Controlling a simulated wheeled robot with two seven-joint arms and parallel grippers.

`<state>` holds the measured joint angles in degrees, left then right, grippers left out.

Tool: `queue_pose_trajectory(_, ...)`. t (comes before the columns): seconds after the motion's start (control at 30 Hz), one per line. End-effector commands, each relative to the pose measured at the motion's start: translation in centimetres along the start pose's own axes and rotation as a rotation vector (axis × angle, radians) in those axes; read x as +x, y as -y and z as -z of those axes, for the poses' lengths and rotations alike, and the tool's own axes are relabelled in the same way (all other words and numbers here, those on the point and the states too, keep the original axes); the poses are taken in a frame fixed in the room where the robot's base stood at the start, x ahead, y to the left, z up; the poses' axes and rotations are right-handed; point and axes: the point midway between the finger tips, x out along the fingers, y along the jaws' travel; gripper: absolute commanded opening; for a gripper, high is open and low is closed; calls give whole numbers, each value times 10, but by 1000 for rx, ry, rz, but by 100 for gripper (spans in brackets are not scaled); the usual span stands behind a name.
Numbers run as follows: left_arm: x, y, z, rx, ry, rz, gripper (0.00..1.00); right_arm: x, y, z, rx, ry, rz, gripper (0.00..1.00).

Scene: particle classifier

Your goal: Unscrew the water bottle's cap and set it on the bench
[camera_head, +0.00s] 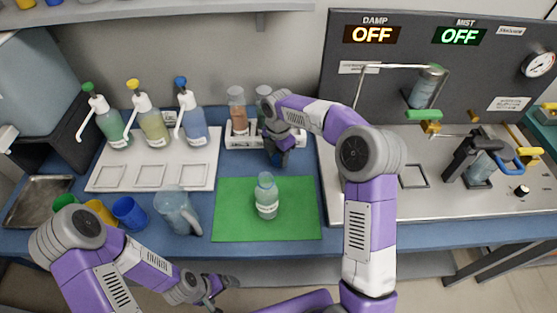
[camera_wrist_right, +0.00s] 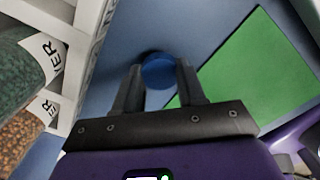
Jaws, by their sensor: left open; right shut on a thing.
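The clear water bottle (camera_head: 267,197) stands upright on the green mat (camera_head: 235,226), and its top shows no cap. My right gripper (camera_head: 278,156) is behind the bottle, near the mat's back edge, pointing down at the blue bench. It is shut on a round blue cap (camera_wrist_right: 158,71), which shows between the fingertips in the right wrist view. Whether the cap touches the bench cannot be told. My left gripper (camera_head: 219,289) is low at the front, below the bench's front edge, open and empty, away from the bottle.
A white rack (camera_head: 240,141) with bottles stands just behind my right gripper. Pump bottles (camera_head: 153,120) stand on a white tray (camera_head: 200,172) at left. A jug (camera_head: 176,210) and coloured cups (camera_head: 128,211) are front left. A metal machine (camera_head: 450,205) fills the right.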

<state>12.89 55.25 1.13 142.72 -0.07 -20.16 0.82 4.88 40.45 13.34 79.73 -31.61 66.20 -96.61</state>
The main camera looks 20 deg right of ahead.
Motion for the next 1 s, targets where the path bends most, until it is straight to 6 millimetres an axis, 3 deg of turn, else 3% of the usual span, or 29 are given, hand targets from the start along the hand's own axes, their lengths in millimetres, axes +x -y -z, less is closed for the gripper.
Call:
queue_pose_trajectory(0.07,6,2,0,0,0,0,97,12,1,0,0,0,2,3)
queue_pose_trajectory(0.43,4,2,0,0,0,0,97,15,0,0,-1,0,1,3)
queue_pose_trajectory(0.47,4,2,0,0,0,0,97,15,0,0,-1,0,0,41)
queue_pose_trajectory(0.6,4,2,0,0,0,0,97,14,0,0,0,0,0,63)
queue_pose_trajectory(1.0,2,1,0,0,0,0,97,6,0,0,0,1,-1,65)
